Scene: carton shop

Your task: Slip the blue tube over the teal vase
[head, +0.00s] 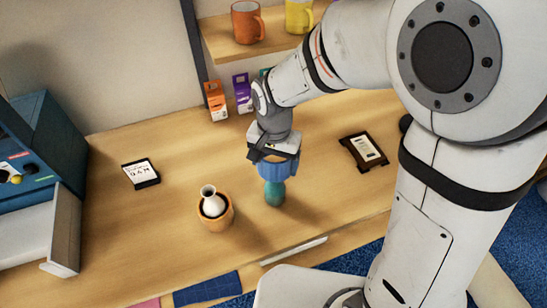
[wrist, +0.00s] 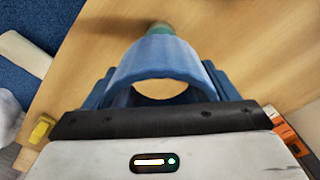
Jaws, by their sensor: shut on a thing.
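My gripper (head: 276,157) is shut on the blue tube (head: 273,170) and holds it above the table. The teal vase (head: 275,193) stands on the table; in the head view its round body shows below the tube and its top is hidden. In the wrist view the ribbed blue tube (wrist: 160,50) sits between the fingers of my gripper (wrist: 160,90), and bare wood shows through its opening. A bit of the teal vase (wrist: 160,28) shows beyond the tube's far rim, outside the opening. The tube appears beside or above the vase, not around it.
A white vase (head: 208,191) stands inside an orange ring (head: 215,222) to the left. A black-edged card (head: 141,172) and a dark frame (head: 363,151) lie on the table (head: 110,230). Small boxes (head: 216,100) stand at the back, below a shelf (head: 270,41) with mugs.

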